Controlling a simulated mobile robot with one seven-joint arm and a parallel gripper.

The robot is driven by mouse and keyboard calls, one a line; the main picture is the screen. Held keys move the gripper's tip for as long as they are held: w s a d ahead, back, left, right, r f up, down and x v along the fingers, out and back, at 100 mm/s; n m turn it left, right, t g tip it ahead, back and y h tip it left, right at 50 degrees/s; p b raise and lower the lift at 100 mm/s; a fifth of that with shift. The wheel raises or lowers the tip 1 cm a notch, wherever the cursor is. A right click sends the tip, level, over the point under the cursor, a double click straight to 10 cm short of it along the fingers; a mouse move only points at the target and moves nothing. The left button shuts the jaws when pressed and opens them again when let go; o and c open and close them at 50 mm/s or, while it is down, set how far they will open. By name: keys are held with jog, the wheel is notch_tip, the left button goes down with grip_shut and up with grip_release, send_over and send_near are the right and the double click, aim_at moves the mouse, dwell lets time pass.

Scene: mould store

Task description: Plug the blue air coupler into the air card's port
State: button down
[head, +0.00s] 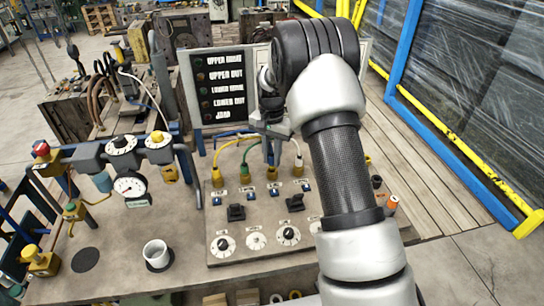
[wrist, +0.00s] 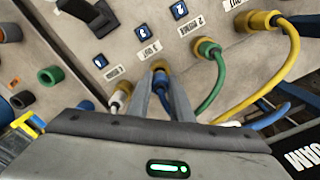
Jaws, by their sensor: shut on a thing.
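My gripper (head: 272,150) is lowered among the hose couplers at the back of the grey panel (head: 225,247), between a green and a white hose. In the wrist view my gripper (wrist: 161,84) is shut, its two grey fingers close together at a brass-coloured fitting (wrist: 160,66). A blue hose (wrist: 268,119) runs right from behind the gripper. The blue coupler itself is mostly hidden by the fingers, and I cannot tell whether it is seated in the port. A green coupler (wrist: 208,48) and a white coupler (wrist: 119,98) flank the fingers.
A yellow coupler (wrist: 262,21) and its hose stand right of the green one. Knobs and black switches (head: 236,212) cover the panel's front. A black sign board (head: 217,90) stands behind. A white cup (head: 156,254) and a gauge manifold (head: 128,186) are at left.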

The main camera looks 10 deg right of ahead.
jog(key=shift+f+b, duration=0.7)
jog(key=shift+f, duration=0.45)
dwell(1.5)
jog(key=c, duration=1.1)
grip_release()
jog(key=shift+r, duration=0.2)
jog(key=shift+r+p, duration=2.2)
jog(key=shift+r, duration=1.4)
